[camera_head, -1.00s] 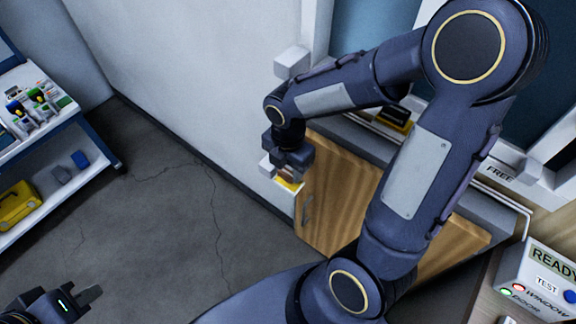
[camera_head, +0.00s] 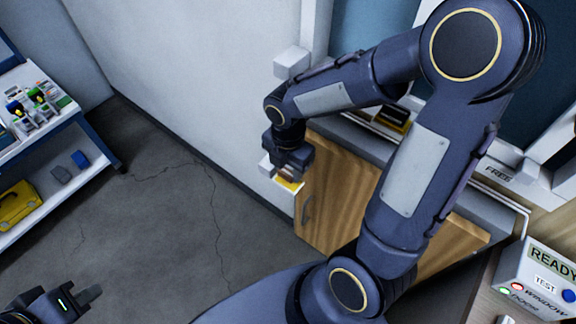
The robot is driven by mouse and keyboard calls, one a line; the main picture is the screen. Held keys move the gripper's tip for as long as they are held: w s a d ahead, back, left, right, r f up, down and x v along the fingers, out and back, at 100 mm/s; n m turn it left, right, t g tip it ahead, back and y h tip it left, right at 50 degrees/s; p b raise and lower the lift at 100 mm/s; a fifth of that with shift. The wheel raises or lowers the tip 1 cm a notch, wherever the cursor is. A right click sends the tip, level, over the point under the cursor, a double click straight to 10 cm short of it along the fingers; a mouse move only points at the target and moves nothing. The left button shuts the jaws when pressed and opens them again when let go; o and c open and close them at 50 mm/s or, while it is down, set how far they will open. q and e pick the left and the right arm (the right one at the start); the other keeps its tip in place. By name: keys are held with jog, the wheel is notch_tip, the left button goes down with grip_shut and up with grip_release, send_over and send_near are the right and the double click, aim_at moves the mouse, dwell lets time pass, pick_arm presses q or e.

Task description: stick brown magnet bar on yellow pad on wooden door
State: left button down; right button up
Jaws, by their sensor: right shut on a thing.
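The wooden door (camera_head: 335,195) belongs to the low cabinet against the wall, with a dark handle on its left part. The yellow pad (camera_head: 291,185) shows at the upper left edge of the door, on a pale block. My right gripper (camera_head: 291,170) is just above the pad, shut on the brown magnet bar (camera_head: 288,174). Only a small strip of the bar shows, and whether it touches the pad cannot be told. My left gripper (camera_head: 84,294) is at the lower left, away from the door; its finger gap is unclear.
A shelf cart (camera_head: 62,128) with small tools and a yellow case (camera_head: 17,204) stands at the left. A white box marked READY (camera_head: 540,278) is at the lower right. The window frame is behind my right arm. The grey floor between cart and cabinet is clear.

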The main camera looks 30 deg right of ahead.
jog(key=shift+f+b, duration=0.5)
jog(key=shift+f, duration=0.1)
dwell(0.8)
jog(key=shift+o, duration=1.4)
jog(key=c, duration=0.3)
jog(key=shift+s+f, duration=0.15)
jog(key=shift+f, duration=0.05)
dwell(0.7)
